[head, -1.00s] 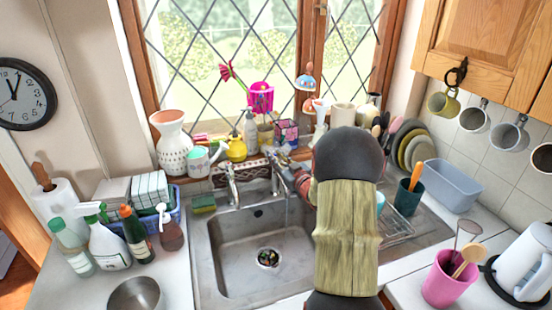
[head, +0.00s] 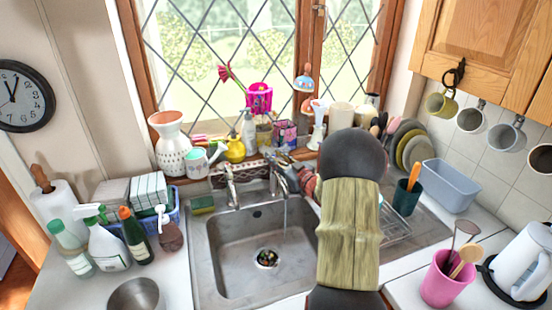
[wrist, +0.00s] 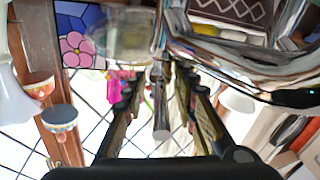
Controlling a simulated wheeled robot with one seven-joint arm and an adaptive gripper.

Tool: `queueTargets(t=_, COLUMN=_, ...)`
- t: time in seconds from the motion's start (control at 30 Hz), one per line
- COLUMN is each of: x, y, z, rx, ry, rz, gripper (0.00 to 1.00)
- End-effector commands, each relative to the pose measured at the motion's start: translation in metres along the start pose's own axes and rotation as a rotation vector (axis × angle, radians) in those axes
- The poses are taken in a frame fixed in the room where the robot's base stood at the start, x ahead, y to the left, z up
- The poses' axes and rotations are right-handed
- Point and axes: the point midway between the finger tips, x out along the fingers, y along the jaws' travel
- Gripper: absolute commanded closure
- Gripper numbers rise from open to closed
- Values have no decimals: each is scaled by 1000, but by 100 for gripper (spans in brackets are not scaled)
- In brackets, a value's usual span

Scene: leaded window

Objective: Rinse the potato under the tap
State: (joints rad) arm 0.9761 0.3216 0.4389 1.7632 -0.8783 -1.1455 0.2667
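The chrome tap (head: 276,172) stands at the back of the sink (head: 224,262). A thin stream of water (head: 285,212) falls from it into the basin. My gripper (wrist: 162,82) is at the tap; in the head view my arm hides most of it. In the wrist view its two dark fingers stand apart, with a narrow chrome lever (wrist: 161,115) of the tap between them. I cannot tell whether the fingers touch the lever. No potato shows in these views; my arm covers the right part of the sink.
A second chrome tap (head: 231,185) is to the left. Spray bottles (head: 106,246) stand left of the sink, a pink pot (head: 441,282) to the right. The basin's left part is clear.

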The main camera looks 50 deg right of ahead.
Motion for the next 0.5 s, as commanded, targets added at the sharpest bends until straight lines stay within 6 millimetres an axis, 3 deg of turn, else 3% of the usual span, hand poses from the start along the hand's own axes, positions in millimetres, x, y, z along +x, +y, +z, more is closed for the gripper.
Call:
queueTargets(t=0.17, x=-12, y=0, z=0, rx=1, ry=-1, rz=1, gripper=72)
queueTargets(t=0.5, x=-78, y=1, z=0, rx=1, ry=-1, rz=4, gripper=72)
